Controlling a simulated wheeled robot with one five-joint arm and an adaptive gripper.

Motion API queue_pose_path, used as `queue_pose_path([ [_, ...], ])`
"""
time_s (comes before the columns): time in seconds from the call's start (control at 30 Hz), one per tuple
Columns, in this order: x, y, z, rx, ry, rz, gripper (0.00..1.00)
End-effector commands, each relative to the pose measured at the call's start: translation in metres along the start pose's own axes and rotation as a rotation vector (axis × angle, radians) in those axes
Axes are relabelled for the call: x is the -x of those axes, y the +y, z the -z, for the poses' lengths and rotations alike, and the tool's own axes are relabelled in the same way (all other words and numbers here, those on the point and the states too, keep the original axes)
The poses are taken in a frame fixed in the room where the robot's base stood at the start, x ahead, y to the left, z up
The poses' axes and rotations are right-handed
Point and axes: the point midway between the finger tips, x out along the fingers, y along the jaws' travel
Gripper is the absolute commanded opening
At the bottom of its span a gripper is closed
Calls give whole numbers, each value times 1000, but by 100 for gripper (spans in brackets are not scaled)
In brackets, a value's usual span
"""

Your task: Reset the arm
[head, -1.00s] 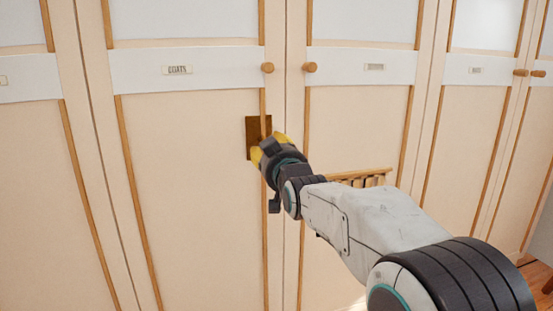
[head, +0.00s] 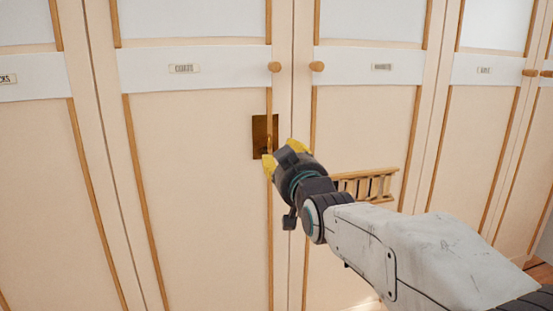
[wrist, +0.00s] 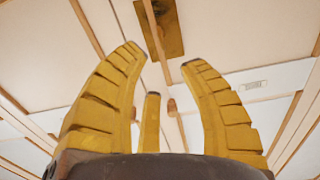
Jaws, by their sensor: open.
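My arm reaches in from the lower right of the head view. My gripper (head: 282,158), with yellow fingers, is in front of the cream wardrobe doors, just below a brass plate (head: 260,135). In the wrist view my gripper (wrist: 160,60) has its yellow fingers spread apart with nothing between them. The brass plate also shows in the wrist view (wrist: 172,32), beyond the fingertips. Part of the plate is hidden behind a timber strip and by my gripper in the head view.
Round wooden knobs (head: 275,67) and (head: 317,66) sit on the two middle doors. A small slatted wooden piece (head: 368,184) is behind my forearm. Labels such as one on the left door (head: 184,69) mark the panels. The doors look shut.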

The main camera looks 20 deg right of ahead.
Motion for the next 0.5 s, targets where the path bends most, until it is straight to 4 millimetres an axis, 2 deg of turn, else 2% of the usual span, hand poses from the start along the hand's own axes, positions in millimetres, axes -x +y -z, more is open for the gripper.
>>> queue_pose_path([
  [0.27, 14, 0, 21, -1, -90, 1, 38],
  [0.5, 48, 0, 43, -2, -279, 4, 38],
])
